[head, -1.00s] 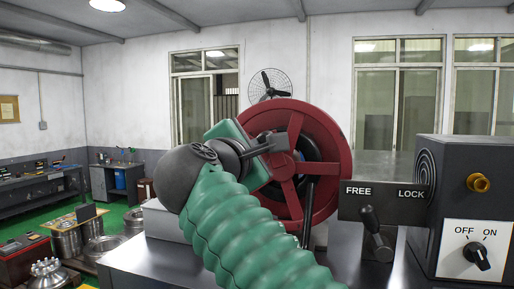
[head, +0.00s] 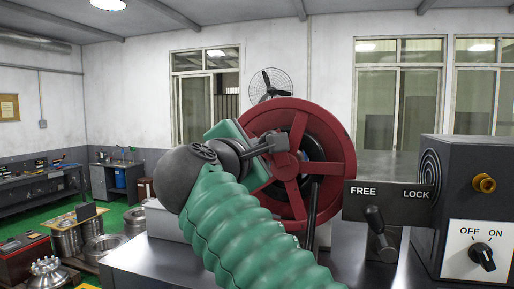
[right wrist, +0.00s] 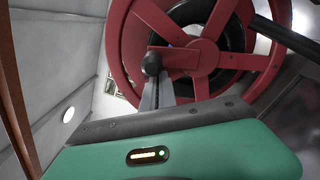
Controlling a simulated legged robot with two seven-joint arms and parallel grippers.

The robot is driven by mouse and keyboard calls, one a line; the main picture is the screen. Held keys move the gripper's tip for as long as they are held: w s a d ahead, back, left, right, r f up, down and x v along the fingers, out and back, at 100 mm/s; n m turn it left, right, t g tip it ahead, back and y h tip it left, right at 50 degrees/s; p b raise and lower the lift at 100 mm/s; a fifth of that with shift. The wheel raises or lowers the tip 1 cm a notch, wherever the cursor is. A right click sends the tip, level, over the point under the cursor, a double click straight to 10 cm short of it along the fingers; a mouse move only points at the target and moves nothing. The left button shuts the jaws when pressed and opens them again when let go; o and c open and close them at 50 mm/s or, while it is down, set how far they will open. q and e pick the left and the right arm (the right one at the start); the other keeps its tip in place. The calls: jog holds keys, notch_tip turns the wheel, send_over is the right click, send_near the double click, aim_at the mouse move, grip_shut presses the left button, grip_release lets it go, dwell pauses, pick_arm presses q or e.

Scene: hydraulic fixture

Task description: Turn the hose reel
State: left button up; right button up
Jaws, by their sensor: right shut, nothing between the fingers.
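The hose reel is a red spoked wheel (head: 346,152) standing upright at the back of the bench, with a black coil behind its spokes. It also shows in the right wrist view (right wrist: 128,45). My right arm, in a green sleeve, crosses the lower middle of the head view. My right gripper (head: 281,143) is shut and empty in front of the reel's hub and left spokes. In the right wrist view its narrow fingers (right wrist: 153,75) reach toward the wheel, by a dark round knob that overlaps a spoke. I cannot tell whether they touch. My left gripper is out of view.
A FREE/LOCK plate (head: 390,192) with a black lever (head: 376,222) stands right of the reel. A dark box (head: 458,200) with a brass fitting and an OFF/ON knob (head: 482,256) is at the far right. A dark bar slopes down from the reel. Metal drums stand on the left floor.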

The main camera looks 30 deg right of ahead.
jog(key=o, duration=0.7)
jog(key=shift+s+a, duration=0.1)
jog(key=shift+a, duration=0.15)
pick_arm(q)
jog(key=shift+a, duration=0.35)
pick_arm(e)
jog(key=shift+o, duration=0.5)
jog(key=shift+a+r, duration=0.1)
jog(key=shift+a, duration=0.15)
